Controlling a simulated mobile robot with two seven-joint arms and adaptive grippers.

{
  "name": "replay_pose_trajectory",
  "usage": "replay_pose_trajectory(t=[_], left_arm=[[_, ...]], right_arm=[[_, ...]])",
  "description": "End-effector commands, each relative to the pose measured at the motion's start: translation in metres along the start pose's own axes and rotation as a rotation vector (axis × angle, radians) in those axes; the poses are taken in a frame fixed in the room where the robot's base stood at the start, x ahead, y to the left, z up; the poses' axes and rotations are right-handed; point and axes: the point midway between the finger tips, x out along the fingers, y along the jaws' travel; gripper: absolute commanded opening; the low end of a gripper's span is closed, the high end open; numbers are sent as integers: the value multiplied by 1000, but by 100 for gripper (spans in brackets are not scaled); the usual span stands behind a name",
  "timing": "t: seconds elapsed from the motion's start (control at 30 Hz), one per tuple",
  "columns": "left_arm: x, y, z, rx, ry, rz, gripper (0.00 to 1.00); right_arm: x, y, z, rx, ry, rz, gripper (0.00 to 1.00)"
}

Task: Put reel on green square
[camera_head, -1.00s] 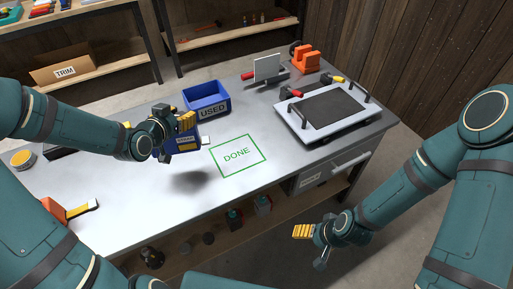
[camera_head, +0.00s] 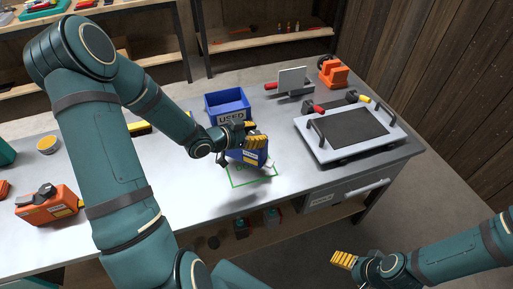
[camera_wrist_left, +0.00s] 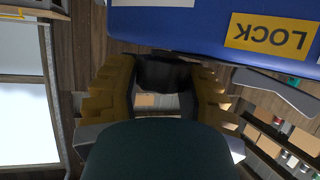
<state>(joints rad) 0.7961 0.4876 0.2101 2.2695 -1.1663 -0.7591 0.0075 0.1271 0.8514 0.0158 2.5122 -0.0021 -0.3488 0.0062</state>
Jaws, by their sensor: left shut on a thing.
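The blue reel (camera_head: 248,157) hangs from my left gripper (camera_head: 254,138) in the head view. My left gripper is shut on it. The reel is over the green square (camera_head: 236,187) marked on the table and hides most of it, including much of its lettering. In the left wrist view, the reel's blue body (camera_wrist_left: 190,28) with a yellow LOCK label fills the top, beside the yellow fingers of the left gripper (camera_wrist_left: 163,80). My right gripper (camera_head: 342,259) is off the table's front at the lower right, too small to judge its opening.
A blue USED bin (camera_head: 228,105) stands just behind the reel. A grey tray with handles (camera_head: 313,148) lies to the right, with an orange clamp-like tool (camera_head: 333,74) behind it. An orange tool (camera_head: 47,205) lies at the left. The tabletop between is mostly clear.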

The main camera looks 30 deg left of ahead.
Motion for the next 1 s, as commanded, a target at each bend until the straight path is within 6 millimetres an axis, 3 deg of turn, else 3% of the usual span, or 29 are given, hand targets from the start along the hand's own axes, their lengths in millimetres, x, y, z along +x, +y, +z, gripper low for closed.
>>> replay_pose_trajectory(t=[0.4,0.8,0.83,0.87,0.9,1.0], left_arm=[[16,0,38,0,2,0,0],[18,0,42,3,2,-1,0],[18,0,42,2,1,-1,54],[18,0,42,2,1,-1,65],[18,0,42,2,1,-1,69],[18,0,41,2,1,-1,69]], right_arm=[[11,4,0,-1,2,0,75],[14,5,-1,-1,4,0,75],[13,5,-1,-1,4,0,75],[13,5,-1,-1,4,0,75],[13,5,-1,-1,4,0,75],[13,5,-1,-1,4,0,75]])
